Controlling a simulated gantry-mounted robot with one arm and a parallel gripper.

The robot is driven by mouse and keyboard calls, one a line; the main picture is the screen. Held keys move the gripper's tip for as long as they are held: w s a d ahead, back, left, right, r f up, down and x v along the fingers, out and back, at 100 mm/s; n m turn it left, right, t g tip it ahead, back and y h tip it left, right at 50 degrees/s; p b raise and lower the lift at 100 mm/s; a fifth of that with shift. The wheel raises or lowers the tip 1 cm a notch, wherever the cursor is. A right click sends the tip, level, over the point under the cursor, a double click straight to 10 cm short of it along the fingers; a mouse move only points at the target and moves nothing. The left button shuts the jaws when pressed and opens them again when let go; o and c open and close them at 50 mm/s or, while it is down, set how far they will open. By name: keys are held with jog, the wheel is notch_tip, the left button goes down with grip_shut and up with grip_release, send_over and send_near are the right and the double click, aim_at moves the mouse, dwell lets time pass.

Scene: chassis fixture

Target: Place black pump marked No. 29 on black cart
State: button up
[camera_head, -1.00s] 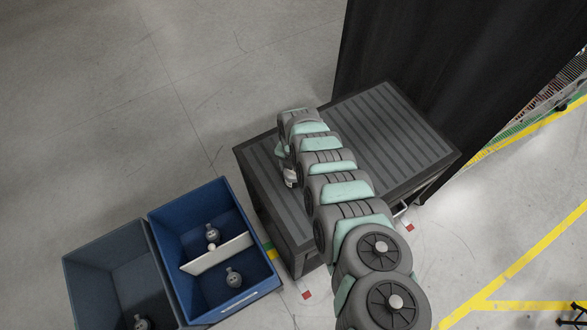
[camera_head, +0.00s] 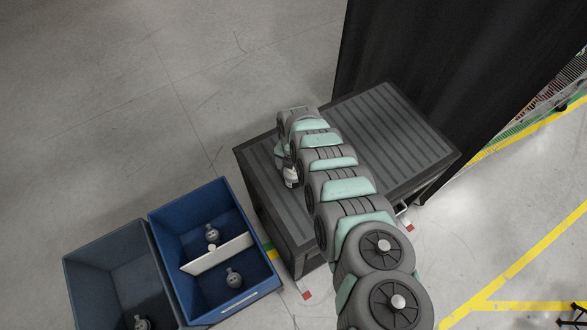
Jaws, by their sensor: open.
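The black cart (camera_head: 400,140) has a dark ribbed top and stands in the middle of the view. My arm reaches over it from the lower right. My gripper (camera_head: 287,168) is over the left part of the cart top, mostly hidden under my wrist, and it is open. A small pale and grey piece (camera_head: 291,177) shows right at the gripper, low over the cart top. It may be a pump, but I cannot tell, nor whether it touches the cart. No number marking is readable.
A blue bin (camera_head: 172,262) left of the cart has a white divider (camera_head: 218,254). A grey pump (camera_head: 212,234) and another grey pump (camera_head: 234,278) lie on either side. A dark grey bin (camera_head: 85,265) holds a pump (camera_head: 141,323). A black curtain (camera_head: 420,50) stands behind the cart.

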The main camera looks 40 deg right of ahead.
jog(key=shift+w+d+r, duration=0.1)
jog(key=shift+r, duration=0.5)
notch_tip(320, 180, up, 10)
jog(key=shift+r+b, duration=0.15)
jog(key=shift+b, duration=0.2)
